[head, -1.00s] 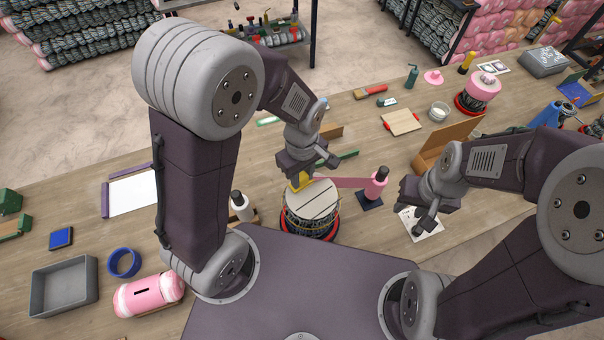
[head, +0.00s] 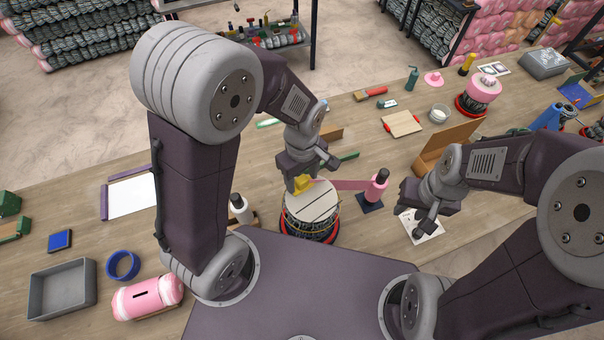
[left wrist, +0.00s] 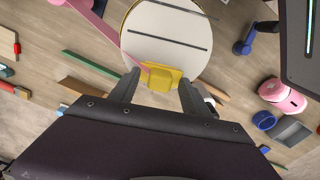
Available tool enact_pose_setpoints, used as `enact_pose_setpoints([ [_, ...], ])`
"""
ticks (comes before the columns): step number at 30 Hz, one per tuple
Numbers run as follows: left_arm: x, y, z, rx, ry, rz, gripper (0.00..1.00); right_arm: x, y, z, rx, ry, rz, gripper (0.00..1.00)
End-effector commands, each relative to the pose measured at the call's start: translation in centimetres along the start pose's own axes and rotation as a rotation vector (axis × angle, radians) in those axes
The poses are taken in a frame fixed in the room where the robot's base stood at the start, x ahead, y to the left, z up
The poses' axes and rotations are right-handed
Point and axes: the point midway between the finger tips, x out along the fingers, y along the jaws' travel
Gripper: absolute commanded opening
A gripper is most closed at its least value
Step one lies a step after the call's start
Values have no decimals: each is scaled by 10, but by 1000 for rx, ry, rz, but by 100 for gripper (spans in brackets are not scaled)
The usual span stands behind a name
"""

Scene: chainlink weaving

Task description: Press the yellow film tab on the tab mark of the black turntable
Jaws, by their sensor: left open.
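The yellow film tab (head: 302,184) is at the far edge of the round white top (head: 313,203). In the left wrist view the yellow tab (left wrist: 162,78) lies between the two fingertips, over the white disc's edge. My left gripper (head: 306,178) is open around it; contact is unclear. A dark mesh drum (head: 310,225) stands under the white top, on a red-rimmed base (head: 337,229). The black turntable is mostly hidden under it and I cannot make out the tab mark. My right gripper (head: 424,226) hangs over a white printed card; its opening is unclear.
A pink strip (head: 347,184) runs from the drum top to a pink, black-topped bottle (head: 377,186) close on the right. A white bottle (head: 239,208) stands left of the drum.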

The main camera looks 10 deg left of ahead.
Motion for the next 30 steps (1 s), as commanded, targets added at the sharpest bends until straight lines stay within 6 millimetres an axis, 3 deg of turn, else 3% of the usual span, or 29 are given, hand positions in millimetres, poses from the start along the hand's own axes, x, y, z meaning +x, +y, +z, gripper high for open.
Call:
enact_pose_setpoints([
  [9,-63,2,-1,0,3,9,55,12,0,1,0,0,0,36],
  [13,-81,1,0,0,2,5,55,14,0,2,0,0,0,36],
  [30,-87,0,0,0,1,1,55,14,0,1,0,0,0,36],
])
